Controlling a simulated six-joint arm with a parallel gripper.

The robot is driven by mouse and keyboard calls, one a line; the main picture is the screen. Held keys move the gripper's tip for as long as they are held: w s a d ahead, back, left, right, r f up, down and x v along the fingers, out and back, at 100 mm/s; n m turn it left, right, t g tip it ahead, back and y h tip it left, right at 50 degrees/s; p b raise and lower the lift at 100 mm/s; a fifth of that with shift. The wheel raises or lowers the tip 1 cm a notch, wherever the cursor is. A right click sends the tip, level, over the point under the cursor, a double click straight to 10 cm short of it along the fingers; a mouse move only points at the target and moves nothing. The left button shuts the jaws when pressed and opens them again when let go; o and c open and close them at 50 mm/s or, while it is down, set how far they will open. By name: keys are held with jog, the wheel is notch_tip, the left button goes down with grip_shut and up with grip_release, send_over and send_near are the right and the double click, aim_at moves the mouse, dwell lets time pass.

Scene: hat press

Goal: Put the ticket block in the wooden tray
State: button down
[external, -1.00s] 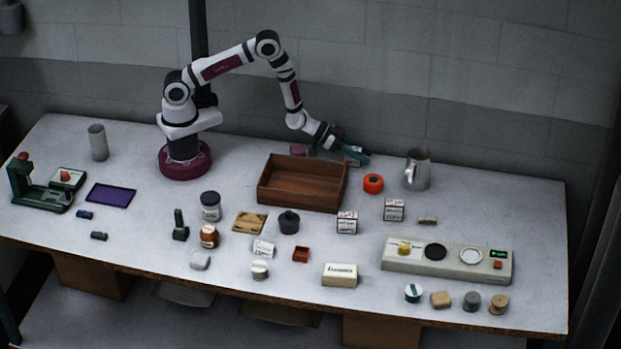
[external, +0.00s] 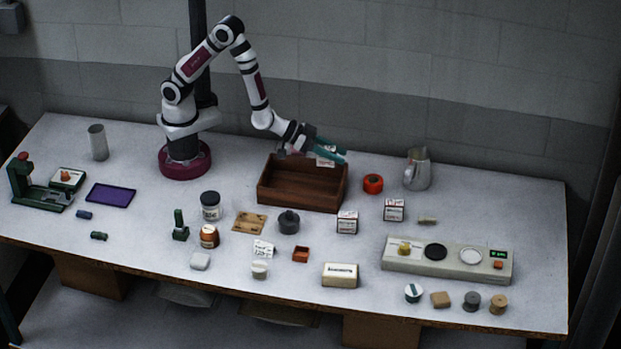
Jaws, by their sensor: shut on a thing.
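The wooden tray (external: 268,192) is a brown open box in the middle back of the table. My gripper (external: 329,155) is over the back right part of the tray, its teal fingers pointing right. It is shut on a small white block, which I take to be the ticket block (external: 325,163). The block shows just below the fingers, above or near the tray's back wall. Its exact height over the tray and most of its surface are hard to tell. The inside of the tray that shows looks empty.
An orange ring-shaped thing (external: 373,183) and a metal jug (external: 417,170) stand right of the tray. In front of it are a dark grey lidded pot (external: 289,222), a printed white box (external: 347,223) and a tan board (external: 250,222).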

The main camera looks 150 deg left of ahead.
jog(key=shift+n+g+y, duration=0.5)
jog(key=shift+n+g, duration=0.1)
jog(key=shift+n, duration=0.1)
jog(key=d, duration=0.6)
jog(key=w+d, duration=0.1)
jog(key=d, duration=0.2)
jog(key=shift+w+d+r, duration=0.1)
jog(key=shift+r, duration=0.1)
jog(key=s+d+n+g+y, duration=0.1)
jog(key=s+d+n+g, duration=0.1)
jog(key=s+d, duration=0.6)
send_over(300, 183)
jog(key=w+d, duration=0.3)
jog(key=w, duration=0.1)
jog(key=f, duration=0.6)
jog(key=shift+w+d+f, duration=0.15)
jog(key=shift+d+f, duration=0.05)
jog(key=shift+f, duration=0.2)
jog(key=shift+a+f, duration=0.2)
jog(key=shift+a, duration=0.1)
notch_tip(300, 183, down, 4)
jog(key=shift+a+f, duration=0.1)
jog(key=c, duration=0.8)
grip_release()
jog(key=shift+f, duration=0.1)
jog(key=shift+o, duration=0.2)
